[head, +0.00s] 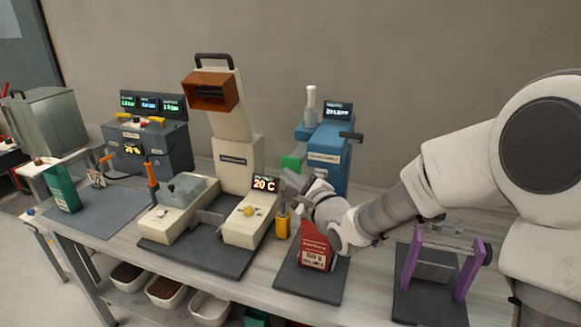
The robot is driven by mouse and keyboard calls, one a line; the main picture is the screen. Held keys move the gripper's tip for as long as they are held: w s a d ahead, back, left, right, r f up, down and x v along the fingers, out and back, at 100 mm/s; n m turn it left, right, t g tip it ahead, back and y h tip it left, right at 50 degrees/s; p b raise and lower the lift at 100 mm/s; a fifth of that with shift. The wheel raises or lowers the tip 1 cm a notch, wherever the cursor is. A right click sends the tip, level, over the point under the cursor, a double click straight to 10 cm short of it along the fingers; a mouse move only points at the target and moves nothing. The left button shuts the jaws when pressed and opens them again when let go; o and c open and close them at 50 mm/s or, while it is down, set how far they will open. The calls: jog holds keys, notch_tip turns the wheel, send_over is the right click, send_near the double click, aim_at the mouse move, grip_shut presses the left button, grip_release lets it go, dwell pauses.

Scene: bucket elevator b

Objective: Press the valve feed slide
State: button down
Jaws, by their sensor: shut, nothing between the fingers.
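The blue machine (331,150) stands behind my gripper, with a white cylinder on top, a small display and a dark handle (351,136) at its upper right. A green part (291,162) sticks out at its left side. I cannot tell for certain which part is the valve feed slide. My gripper (288,176) is shut and empty, with its tips just below the green part; whether they touch it is unclear. A red package (314,252) with a white label stands upright below my gripper on a dark mat, its top hidden by my wrist.
Left of my gripper is a cream machine (238,155) with an orange-brown hopper and a 20 C display (265,184). A yellow-handled tool (282,222) stands between them. A purple-sided stand (467,268) is at right. A grey control box (150,145) stands further left.

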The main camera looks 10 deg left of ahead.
aim_at(292, 168)
jog(key=shift+w, duration=0.15)
dwell(0.6)
jog(key=shift+w, duration=0.3)
jog(key=shift+w+d+p, duration=0.15)
jog(key=shift+w+p, duration=0.35)
jog(key=shift+w, duration=0.75)
dwell(1.1)
dwell(0.4)
jog(key=shift+s, duration=1.65)
jog(key=shift+s+a+b, duration=0.2)
jog(key=shift+s, duration=1.05)
jog(key=shift+s+a+b, duration=0.15)
jog(key=shift+s, duration=1.1)
